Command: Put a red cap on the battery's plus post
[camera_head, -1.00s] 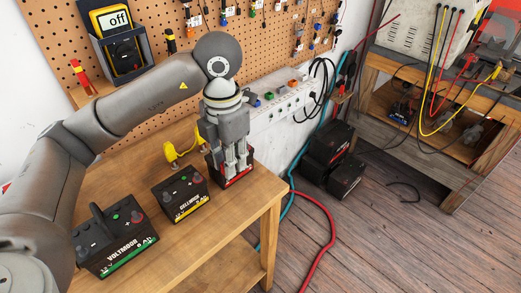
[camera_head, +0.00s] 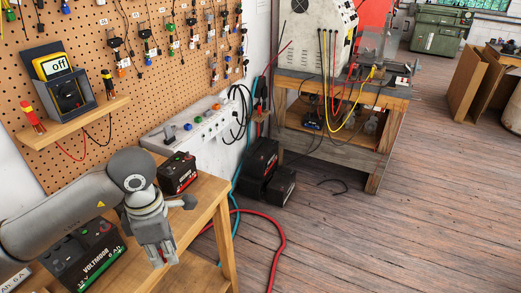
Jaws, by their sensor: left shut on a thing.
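My left gripper (camera_head: 160,262) points down near the front edge of the workbench. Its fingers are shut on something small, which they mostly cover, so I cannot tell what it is. A black battery with a red label (camera_head: 178,174) stands at the back of the bench, beyond the gripper. A black battery with a green label (camera_head: 97,268) stands to the gripper's left, partly behind my arm. The battery with the yellow label is hidden now behind my arm and gripper. I cannot make out a loose red cap. My right gripper is out of view.
The wooden workbench (camera_head: 212,205) ends just right of the gripper. A shelf (camera_head: 75,122) on the pegboard holds a multimeter (camera_head: 62,80). Dark batteries (camera_head: 262,160) and a red hose (camera_head: 277,235) lie on the floor.

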